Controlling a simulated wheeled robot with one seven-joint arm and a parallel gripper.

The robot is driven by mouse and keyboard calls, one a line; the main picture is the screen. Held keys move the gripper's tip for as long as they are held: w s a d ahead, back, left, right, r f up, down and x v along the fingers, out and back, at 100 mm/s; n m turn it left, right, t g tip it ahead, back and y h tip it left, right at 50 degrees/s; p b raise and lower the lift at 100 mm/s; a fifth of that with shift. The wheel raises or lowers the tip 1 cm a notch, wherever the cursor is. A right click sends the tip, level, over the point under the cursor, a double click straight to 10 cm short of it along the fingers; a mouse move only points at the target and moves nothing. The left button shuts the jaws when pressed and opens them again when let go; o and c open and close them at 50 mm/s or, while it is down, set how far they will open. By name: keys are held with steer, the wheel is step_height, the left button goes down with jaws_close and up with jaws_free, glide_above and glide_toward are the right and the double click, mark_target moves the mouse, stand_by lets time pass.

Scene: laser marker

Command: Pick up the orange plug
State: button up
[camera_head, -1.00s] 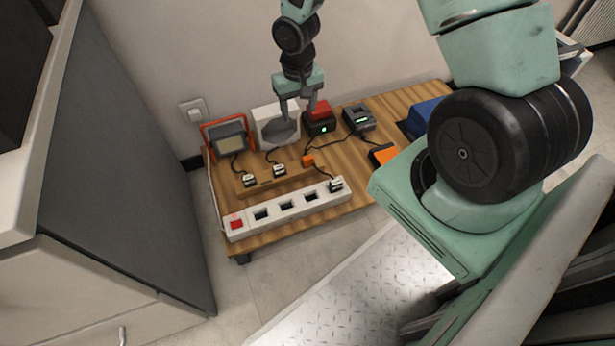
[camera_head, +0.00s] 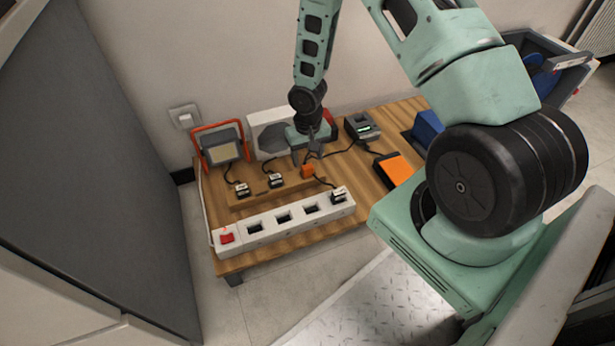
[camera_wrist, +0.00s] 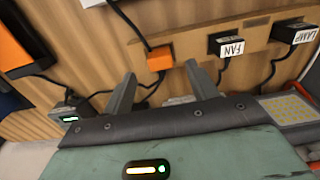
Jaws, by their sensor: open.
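The orange plug (camera_head: 307,171) sits at the right end of a wooden holder strip (camera_head: 250,198) on the low wooden table. It also shows in the wrist view (camera_wrist: 159,59), just beyond and between my fingertips, with a dark cable beside it. My gripper (camera_head: 307,160) is open and empty, pointing down close to the plug, and its two fingers also show in the wrist view (camera_wrist: 160,72). I see no contact between fingers and plug.
A black plug labelled FAN (camera_wrist: 229,44) and one labelled LAMP (camera_wrist: 291,32) sit along the strip. A white power strip (camera_head: 285,223) lies in front. A work lamp (camera_head: 221,147), a fan (camera_head: 269,134), a charger (camera_head: 362,127) and an orange-topped box (camera_head: 394,168) stand around.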

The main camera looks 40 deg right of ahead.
mark_target(307, 166)
steer(key=shift+w+f+b, duration=0.15)
steer(key=shift+f+b, duration=1.95)
steer(key=shift+f, duration=0.65)
steer(key=c, duration=1.1)
